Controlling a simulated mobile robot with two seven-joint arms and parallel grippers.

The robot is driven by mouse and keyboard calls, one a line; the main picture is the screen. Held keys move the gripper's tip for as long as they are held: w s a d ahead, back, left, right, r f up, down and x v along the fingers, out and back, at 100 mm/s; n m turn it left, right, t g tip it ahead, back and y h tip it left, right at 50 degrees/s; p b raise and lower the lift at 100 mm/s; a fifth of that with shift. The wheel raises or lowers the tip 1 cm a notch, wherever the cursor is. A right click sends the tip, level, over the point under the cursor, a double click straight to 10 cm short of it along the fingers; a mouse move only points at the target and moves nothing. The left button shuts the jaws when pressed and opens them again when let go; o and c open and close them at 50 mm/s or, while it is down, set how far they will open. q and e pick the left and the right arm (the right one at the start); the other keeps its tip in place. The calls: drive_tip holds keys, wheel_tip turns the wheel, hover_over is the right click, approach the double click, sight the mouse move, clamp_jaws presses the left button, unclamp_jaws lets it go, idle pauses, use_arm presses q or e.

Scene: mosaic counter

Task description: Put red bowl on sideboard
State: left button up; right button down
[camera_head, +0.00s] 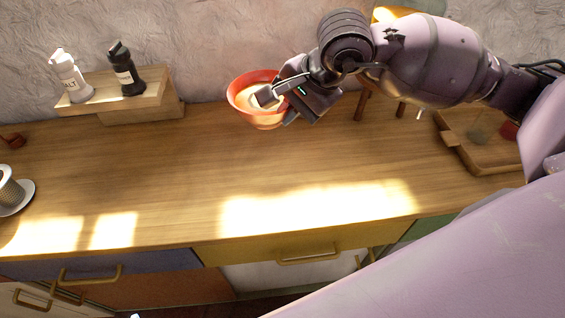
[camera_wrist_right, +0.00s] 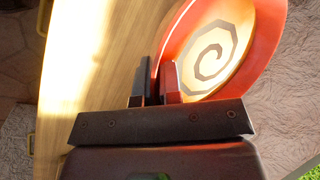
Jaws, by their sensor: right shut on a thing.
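The red bowl (camera_head: 240,97) is at the back of the wooden sideboard (camera_head: 190,165), near the wall, in the head view. My right gripper (camera_head: 269,96) is shut on the bowl's rim at its right side. In the right wrist view the red bowl (camera_wrist_right: 269,40) shows a pale inside with a dark spiral, and the fingers of my right gripper (camera_wrist_right: 158,80) pinch its wall. I cannot tell whether the bowl's base touches the sideboard top. My left gripper is not in view.
A small wooden riser (camera_head: 140,110) at the back left carries a white shaker (camera_head: 70,77) and a black shaker (camera_head: 126,70). A wooden tray (camera_head: 480,153) is at the right. The middle is clear.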

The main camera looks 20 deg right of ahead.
wheel_tip(320, 180, down, 19)
drive_tip(key=shift+f+b, duration=0.2)
drive_tip(key=shift+b, duration=0.2)
drive_tip(key=shift+f, duration=0.1)
idle(0.4)
drive_tip(key=c, duration=1.3)
unclamp_jaws()
drive_tip(key=v, duration=1.2)
